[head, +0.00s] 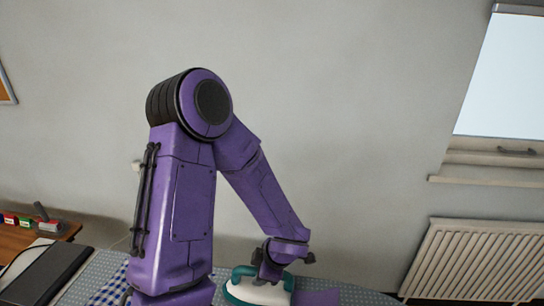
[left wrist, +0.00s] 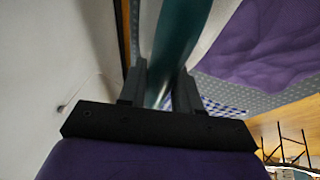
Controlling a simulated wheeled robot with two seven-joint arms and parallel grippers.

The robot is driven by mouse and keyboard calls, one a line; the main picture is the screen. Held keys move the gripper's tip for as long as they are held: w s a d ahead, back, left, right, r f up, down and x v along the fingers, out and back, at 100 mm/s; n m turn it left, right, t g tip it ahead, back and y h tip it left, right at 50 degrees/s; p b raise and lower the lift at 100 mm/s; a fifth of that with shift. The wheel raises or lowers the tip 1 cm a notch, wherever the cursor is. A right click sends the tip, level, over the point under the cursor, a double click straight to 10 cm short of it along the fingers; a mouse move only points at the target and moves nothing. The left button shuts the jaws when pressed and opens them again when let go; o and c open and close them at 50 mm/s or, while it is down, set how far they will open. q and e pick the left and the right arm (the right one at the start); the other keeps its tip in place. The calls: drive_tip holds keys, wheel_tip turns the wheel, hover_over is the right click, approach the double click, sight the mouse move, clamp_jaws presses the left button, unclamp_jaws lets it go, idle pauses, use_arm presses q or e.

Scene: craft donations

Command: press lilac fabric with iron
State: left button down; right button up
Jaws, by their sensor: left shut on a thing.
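The iron (head: 258,292), white with a teal handle, shows at the bottom of the head view. My left gripper (head: 284,266) is shut on its handle, and the teal handle (left wrist: 180,40) runs between the two fingers in the left wrist view. The lilac fabric (left wrist: 268,40) lies on the board at the upper right of the wrist view, and a small purple part (head: 318,298) shows right of the iron in the head view. The iron's soleplate is hidden, so I cannot tell whether it touches the fabric. My right gripper is not in view.
The grey dotted ironing board (head: 365,294) spans the bottom of the head view. Blue checked cloth (head: 108,290) lies on its left part, near a dark flat object (head: 45,274). A wooden table (head: 60,232) with small coloured items stands at left, a radiator (head: 475,262) at right.

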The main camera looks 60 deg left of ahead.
sight(238, 267)
use_arm(q)
drive_tip(key=shift+s+a+p, duration=0.35)
drive_tip(key=shift+s+a, duration=0.55)
drive_tip(key=shift+s, duration=0.15)
drive_tip(key=shift+s+a+p, duration=0.3)
drive_tip(key=shift+s+a, duration=0.55)
drive_tip(key=shift+s, duration=0.2)
wheel_tip(238, 267, up, 2)
drive_tip(key=shift+w+a+r+p, duration=0.15)
drive_tip(key=shift+r+p, duration=0.05)
drive_tip(key=shift+p, duration=0.45)
